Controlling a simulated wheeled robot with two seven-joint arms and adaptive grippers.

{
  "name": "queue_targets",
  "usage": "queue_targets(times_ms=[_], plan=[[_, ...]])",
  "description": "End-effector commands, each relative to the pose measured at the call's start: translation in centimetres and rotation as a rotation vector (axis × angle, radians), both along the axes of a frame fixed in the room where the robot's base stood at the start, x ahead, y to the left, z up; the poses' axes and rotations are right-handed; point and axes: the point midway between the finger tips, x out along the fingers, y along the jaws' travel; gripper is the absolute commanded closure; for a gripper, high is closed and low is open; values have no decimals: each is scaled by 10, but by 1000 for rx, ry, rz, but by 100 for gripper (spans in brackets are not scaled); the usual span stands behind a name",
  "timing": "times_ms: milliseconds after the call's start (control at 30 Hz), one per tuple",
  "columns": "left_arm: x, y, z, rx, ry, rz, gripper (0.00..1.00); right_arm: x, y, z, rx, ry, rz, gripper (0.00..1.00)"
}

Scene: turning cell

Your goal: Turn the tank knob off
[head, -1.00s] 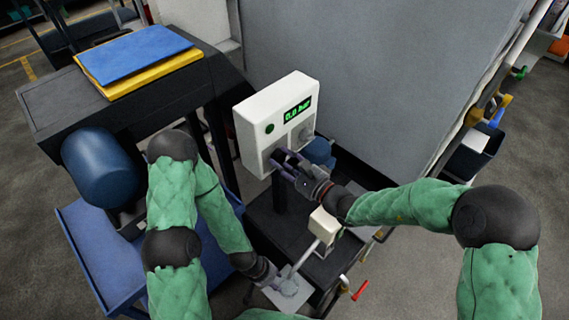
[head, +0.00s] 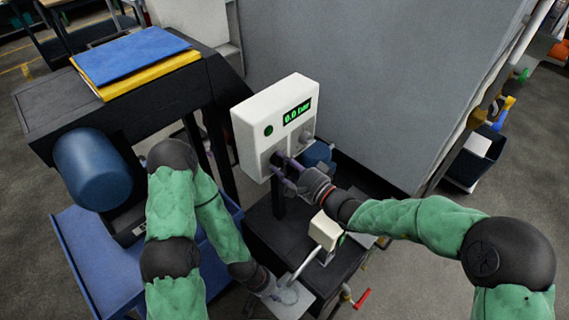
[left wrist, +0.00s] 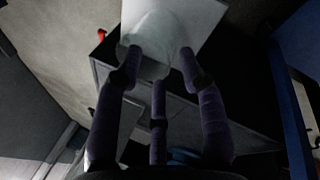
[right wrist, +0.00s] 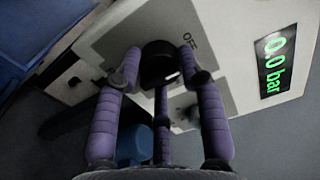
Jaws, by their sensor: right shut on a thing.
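A white control box (head: 262,112) shows a green display reading 0.0 bar. Its black tank knob (right wrist: 160,60) sits on a grey panel with the word OFF beside it in the right wrist view. My right gripper (head: 280,168) is at the box's lower front, and its purple fingers (right wrist: 158,68) are shut around the knob. My left gripper (head: 276,294) is low over a pale plate. In the left wrist view, its fingers (left wrist: 160,58) are spread beside a pale round piece (left wrist: 152,32).
A small cream box with a lever (head: 325,230) stands between my arms. A blue cylinder (head: 92,170) and a dark bench with a blue pad (head: 135,55) are at left. A large grey cabinet (head: 370,80) stands behind the control box.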

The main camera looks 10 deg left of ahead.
Motion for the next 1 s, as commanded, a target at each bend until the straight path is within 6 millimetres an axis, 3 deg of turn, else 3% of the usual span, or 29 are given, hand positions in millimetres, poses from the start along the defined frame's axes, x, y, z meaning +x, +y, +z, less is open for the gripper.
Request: queue_targets(times_ms=[533,567,600,633,1000], plan=[[0,0,0,0,0,0,60,-4,4,1,-12,-26,14,93],[0,0,0,0,0,0,60,-4,4,1,-12,-26,15,52],[0,0,0,0,0,0,60,-4,4,1,-12,-25,14,41],[0,0,0,0,0,0,60,-4,4,1,-12,-25,14,37],[0,0,0,0,0,0,60,-3,0,-1,-13,-18,5,37]])
